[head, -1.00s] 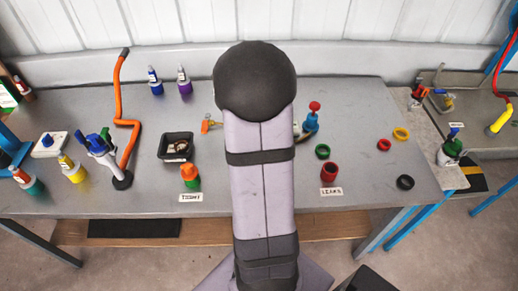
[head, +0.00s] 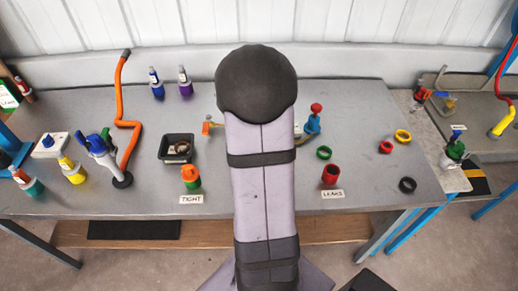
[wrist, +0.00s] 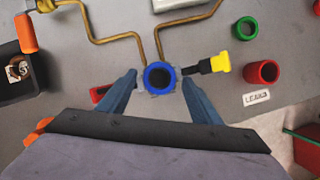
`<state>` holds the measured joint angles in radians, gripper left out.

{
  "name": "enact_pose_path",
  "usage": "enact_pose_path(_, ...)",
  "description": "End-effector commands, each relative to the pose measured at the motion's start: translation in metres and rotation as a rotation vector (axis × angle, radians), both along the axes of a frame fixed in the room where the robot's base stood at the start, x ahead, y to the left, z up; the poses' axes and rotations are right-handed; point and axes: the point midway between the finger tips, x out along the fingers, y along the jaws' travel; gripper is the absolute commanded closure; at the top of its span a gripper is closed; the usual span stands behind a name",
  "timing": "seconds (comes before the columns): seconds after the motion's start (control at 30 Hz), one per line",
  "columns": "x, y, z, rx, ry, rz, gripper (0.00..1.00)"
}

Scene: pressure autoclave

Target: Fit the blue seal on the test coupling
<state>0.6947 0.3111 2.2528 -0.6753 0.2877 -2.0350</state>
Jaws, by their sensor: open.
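In the wrist view, the blue seal (wrist: 160,65) is a ring around the dark round opening of the test coupling (wrist: 159,78). I cannot tell how far down it sits. My gripper (wrist: 160,88) is open, with one blue-grey finger on each side of the ring and coupling. Small gaps seem to show beside the ring. In the head view my arm hides the gripper, the seal and most of the coupling.
Brass pipes (wrist: 112,38) run behind the coupling, and a yellow-handled valve (wrist: 219,62) sticks out right. A red cup (head: 331,174) stands by the LEAKS label (head: 333,194). A black tray (head: 163,157) is left.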

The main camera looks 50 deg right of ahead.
Motion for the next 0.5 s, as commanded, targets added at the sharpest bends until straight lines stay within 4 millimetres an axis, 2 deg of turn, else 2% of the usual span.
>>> enact_pose_path(0.27, -0.001, 0.004, 0.026, -0.004, -0.003, 0.002, 0.41)
enact_pose_path(0.5, -0.007, 0.019, 0.067, -0.004, -0.004, 0.001, 0.41)
